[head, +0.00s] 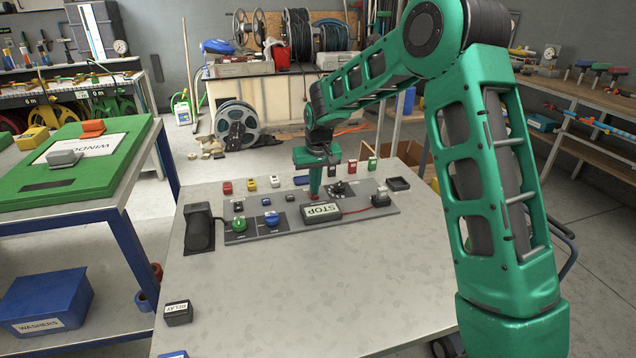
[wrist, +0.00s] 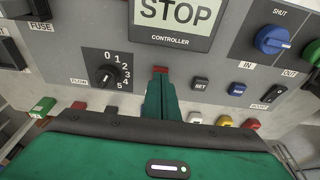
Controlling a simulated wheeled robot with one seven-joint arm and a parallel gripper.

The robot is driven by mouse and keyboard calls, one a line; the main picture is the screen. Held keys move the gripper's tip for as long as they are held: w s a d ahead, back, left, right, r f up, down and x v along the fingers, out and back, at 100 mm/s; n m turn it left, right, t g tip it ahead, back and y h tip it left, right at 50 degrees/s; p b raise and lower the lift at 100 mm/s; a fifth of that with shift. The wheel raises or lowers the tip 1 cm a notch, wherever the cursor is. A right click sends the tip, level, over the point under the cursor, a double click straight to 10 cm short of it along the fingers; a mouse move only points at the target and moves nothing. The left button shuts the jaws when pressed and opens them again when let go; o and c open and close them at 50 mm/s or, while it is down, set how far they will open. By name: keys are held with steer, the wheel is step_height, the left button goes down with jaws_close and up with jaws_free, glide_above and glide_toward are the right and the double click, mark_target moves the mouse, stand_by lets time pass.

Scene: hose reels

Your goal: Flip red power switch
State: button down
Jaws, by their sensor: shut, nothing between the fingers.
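A grey control panel (head: 290,224) lies on the table in the head view. A small red switch (wrist: 160,69) sits on it below the STOP display (wrist: 175,14) in the wrist view; only part of it shows, and I cannot read its position. My gripper (wrist: 160,82) is shut and empty, pointing down at the panel. Its fingertips are right at the red switch in the wrist view and cover part of it; I cannot tell if they touch. In the head view my gripper (head: 314,192) is just behind the STOP display (head: 321,211), with a bit of red at its tip.
A flow dial (wrist: 108,75) is left of the fingers; a SET button (wrist: 199,83) and blue knob (wrist: 272,40) are right. Several coloured blocks, including a yellow one (head: 251,184), stand behind the panel. A black holder (head: 199,230) stands left. The table front is mostly clear.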

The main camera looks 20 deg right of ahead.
steer(key=shift+s+d+f, duration=0.15)
steer(key=shift+d+f, duration=0.05)
steer(key=shift+f, duration=0.1)
steer(key=shift+a, duration=0.4)
steer(key=shift+d, duration=0.1)
steer(key=shift+w+d+r, duration=0.1)
steer(key=shift+w+r, duration=0.15)
steer(key=shift+w, duration=0.5)
